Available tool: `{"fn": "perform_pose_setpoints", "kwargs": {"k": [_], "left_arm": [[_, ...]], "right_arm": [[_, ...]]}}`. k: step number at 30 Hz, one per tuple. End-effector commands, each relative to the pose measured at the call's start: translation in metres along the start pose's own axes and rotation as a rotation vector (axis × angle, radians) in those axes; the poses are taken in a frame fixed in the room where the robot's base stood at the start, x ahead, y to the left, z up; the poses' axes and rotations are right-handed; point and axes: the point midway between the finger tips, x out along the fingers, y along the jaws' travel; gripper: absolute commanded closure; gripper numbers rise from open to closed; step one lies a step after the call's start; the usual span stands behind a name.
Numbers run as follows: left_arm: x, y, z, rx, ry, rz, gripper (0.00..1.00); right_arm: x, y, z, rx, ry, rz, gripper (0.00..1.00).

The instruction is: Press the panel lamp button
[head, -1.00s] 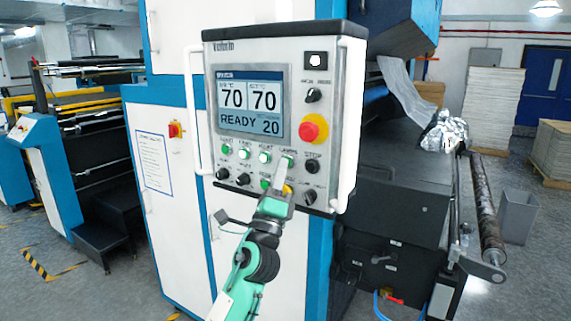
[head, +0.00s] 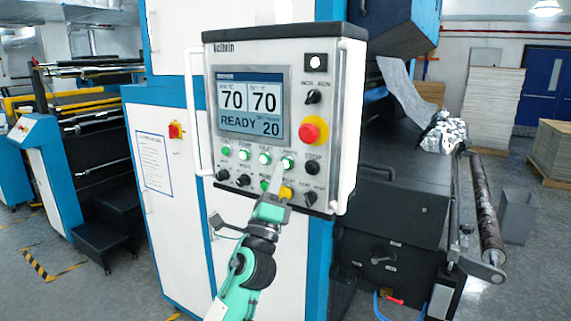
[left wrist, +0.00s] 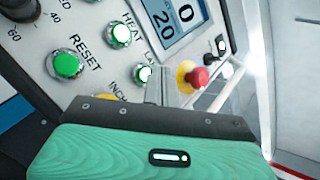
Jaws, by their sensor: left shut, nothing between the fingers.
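The control panel (head: 300,80) stands on a white and blue cabinet. The lamp button (head: 288,162) is the rightmost of the upper row of green buttons, and its centre looks bright. In the left wrist view the lamp button (left wrist: 143,75) is lit and partly hidden, its label cut to "LA". My left gripper (head: 279,174) is shut and empty, its fingertips just below and left of the lamp button. In the left wrist view the shut fingers (left wrist: 160,87) lie beside it; I cannot tell whether they touch it. My right gripper is not in view.
A red emergency stop (head: 313,130) on a yellow collar and several black knobs share the panel. A green reset button (left wrist: 66,65) and a yellow button (head: 286,193) sit lower. White handles (head: 349,125) flank the panel. The screen (head: 250,104) reads READY.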

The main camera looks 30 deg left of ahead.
Motion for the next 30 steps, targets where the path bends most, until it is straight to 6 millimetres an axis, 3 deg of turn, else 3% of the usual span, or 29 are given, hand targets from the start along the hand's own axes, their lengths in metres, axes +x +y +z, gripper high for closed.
{"fn": "perform_pose_setpoints", "kwargs": {"k": [7, 21, 30], "left_arm": [[-0.004, -0.004, 0.004, 0.000, 0.000, 0.000, 1.00], [-0.033, -0.025, 0.025, -0.001, 0.001, -0.001, 1.00], [-0.035, -0.025, 0.025, 0.000, 0.000, 0.000, 1.00]], "right_arm": [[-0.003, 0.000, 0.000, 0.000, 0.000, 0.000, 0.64], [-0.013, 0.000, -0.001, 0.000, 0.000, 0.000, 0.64], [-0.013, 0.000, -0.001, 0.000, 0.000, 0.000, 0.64]]}}
